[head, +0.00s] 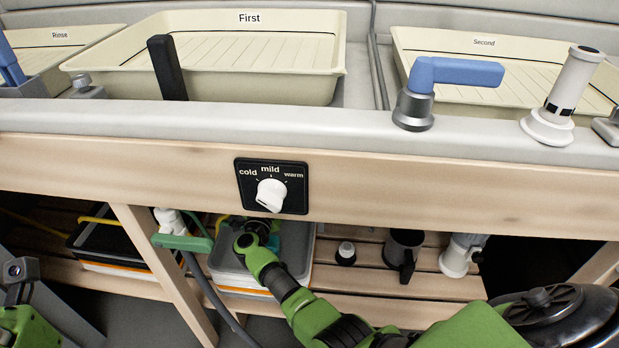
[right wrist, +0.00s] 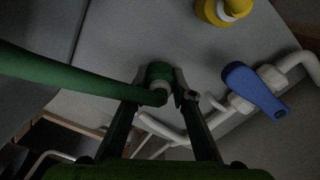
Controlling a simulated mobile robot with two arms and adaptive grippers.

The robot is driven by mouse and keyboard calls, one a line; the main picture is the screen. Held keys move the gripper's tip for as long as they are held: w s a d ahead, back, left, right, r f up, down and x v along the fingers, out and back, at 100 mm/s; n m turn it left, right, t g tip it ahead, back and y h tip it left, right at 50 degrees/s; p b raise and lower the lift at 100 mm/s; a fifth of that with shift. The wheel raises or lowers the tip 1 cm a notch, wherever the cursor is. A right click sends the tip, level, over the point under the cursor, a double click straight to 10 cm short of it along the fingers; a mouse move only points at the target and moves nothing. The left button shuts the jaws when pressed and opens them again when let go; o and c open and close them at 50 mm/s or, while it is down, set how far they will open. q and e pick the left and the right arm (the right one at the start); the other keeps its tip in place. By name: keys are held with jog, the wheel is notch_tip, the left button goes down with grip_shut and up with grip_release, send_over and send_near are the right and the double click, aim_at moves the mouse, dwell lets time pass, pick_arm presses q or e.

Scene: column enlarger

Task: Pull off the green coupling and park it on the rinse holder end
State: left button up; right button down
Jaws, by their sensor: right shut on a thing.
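In the right wrist view my right gripper (right wrist: 161,82) is shut on the green coupling (right wrist: 158,70). A green hose (right wrist: 80,76) runs from the left to between the fingers. In the head view my right arm reaches under the wooden front, and the gripper's jaws are hidden there. A green piece (head: 183,242) shows beside a white pipe end under the bench. A part of my left arm shows at the lower left; its jaws cannot be made out. The rinse holder is not clearly identifiable.
A blue valve lever (right wrist: 252,88) on white pipe and a yellow part (right wrist: 222,10) are near the right gripper. The bench front (head: 420,190) with its knob panel (head: 271,187) hangs above my arm. Stacked trays (head: 295,255) and a dark mug (head: 403,250) stand on the slatted shelf.

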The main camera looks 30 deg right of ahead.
dwell(0.3)
jog(key=c, duration=1.6)
grip_release()
jog(key=shift+c, duration=0.2)
jog(key=shift+s+a, duration=0.1)
jog(key=shift+c, duration=0.2)
